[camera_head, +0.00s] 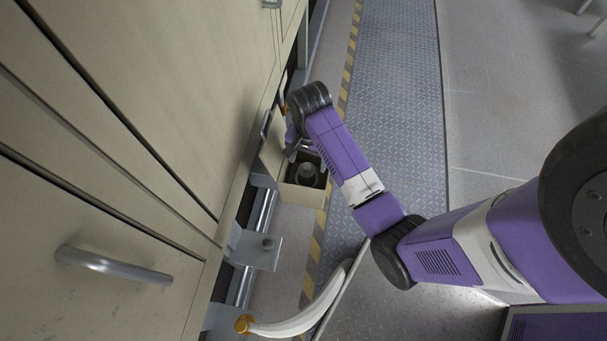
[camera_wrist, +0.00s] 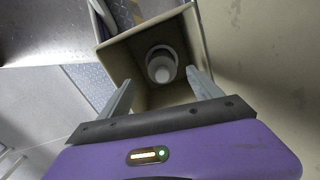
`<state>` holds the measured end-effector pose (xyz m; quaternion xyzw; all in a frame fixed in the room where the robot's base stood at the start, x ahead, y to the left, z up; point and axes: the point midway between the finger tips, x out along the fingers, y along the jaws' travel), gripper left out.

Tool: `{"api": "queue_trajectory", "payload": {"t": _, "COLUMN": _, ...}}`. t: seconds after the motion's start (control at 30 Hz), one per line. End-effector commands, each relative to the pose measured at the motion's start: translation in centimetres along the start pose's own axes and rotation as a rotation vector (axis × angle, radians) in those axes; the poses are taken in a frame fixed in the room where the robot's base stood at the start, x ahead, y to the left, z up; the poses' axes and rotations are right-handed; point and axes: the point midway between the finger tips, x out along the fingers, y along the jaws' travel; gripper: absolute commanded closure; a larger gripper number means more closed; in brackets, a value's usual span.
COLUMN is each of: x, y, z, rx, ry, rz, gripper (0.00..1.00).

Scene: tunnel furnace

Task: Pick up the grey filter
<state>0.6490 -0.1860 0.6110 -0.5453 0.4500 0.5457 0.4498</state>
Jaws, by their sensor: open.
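The grey filter (camera_head: 307,173) stands inside an open beige box-like drawer (camera_head: 301,194) low beside the cabinets. In the wrist view the filter (camera_wrist: 161,66) shows as a round grey cylinder near the bottom of the drawer (camera_wrist: 115,62). My gripper (camera_wrist: 158,88) is open, with its two fingers apart on either side of the view of the filter. The fingers appear to be above or at the drawer's opening, and nothing is between them. In the head view my gripper (camera_head: 297,153) is at the drawer's upper left, partly hidden by my wrist.
Beige cabinets (camera_head: 120,120) with a bar handle (camera_head: 112,266) fill the left. A yellow-black striped edge (camera_head: 318,235) borders the metal floor plate (camera_head: 395,110). The floor at right is open.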

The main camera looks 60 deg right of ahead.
Motion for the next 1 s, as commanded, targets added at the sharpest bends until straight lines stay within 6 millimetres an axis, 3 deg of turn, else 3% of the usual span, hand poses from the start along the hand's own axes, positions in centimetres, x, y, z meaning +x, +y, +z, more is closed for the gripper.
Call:
{"api": "queue_trajectory", "payload": {"t": 0.43, "x": 5.6, "y": -0.3, "z": -0.1, "rx": 0.000, "ry": -0.001, "rz": 0.001, "gripper": 0.26}}
{"api": "queue_trajectory", "payload": {"t": 0.77, "x": 6.2, "y": -0.4, "z": -0.1, "rx": 0.000, "ry": 0.001, "rz": -0.001, "gripper": 0.26}}
{"api": "queue_trajectory", "payload": {"t": 1.0, "x": 6.2, "y": -0.3, "z": -0.1, "rx": 0.000, "ry": 0.001, "rz": -0.001, "gripper": 0.71}}
